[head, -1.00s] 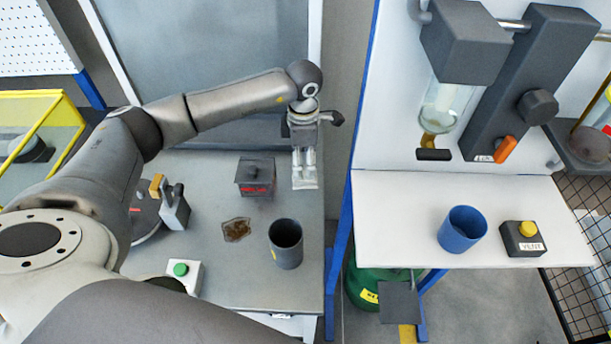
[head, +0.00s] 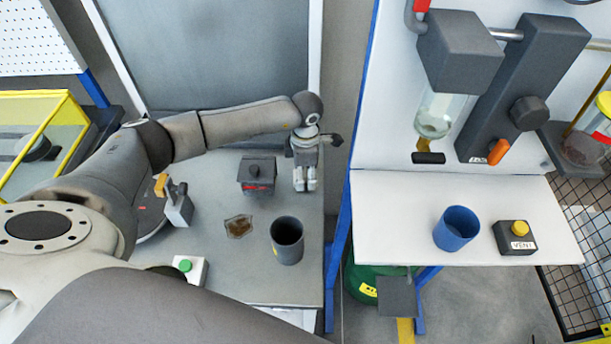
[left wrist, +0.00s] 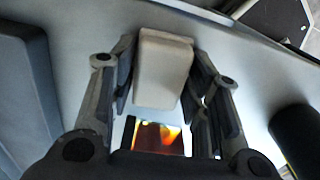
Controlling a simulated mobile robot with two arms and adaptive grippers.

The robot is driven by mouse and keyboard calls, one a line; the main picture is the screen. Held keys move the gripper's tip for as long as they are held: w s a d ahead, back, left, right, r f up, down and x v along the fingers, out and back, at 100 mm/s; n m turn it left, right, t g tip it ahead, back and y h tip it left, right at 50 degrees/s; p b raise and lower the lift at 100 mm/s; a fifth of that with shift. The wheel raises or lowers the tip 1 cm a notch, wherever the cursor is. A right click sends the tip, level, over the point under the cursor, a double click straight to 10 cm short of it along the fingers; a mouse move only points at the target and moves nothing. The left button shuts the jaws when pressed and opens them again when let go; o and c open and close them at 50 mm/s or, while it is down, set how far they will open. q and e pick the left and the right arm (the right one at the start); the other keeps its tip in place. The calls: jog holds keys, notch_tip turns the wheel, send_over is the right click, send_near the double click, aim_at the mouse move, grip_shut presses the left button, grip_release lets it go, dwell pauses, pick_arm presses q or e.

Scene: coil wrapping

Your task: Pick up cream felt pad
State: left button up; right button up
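The cream felt pad (left wrist: 162,68) shows as a pale cream block between the two fingers of my left gripper (left wrist: 166,72) in the left wrist view. One finger lies close along each side of it; I cannot tell whether they press on it. In the head view my left gripper (head: 305,187) points down at the grey bench's right rear part, fingers close to the bench top. There the fingers hide the pad. My right gripper is not in view.
Left of the gripper is a dark lidded box (head: 257,175). Nearer are a dark grey cup (head: 287,241) and a brown patch (head: 238,227). A green button (head: 185,265) is at the front. The white shelf (head: 400,210) at right holds a blue cup (head: 457,229).

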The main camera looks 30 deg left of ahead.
aim_at(305, 173)
pick_arm(q)
jog(key=c, duration=0.4)
jog(key=shift+r, duration=0.15)
notch_tip(305, 173, up, 9)
jog(key=b, duration=0.3)
jog(key=shift+r, duration=0.4)
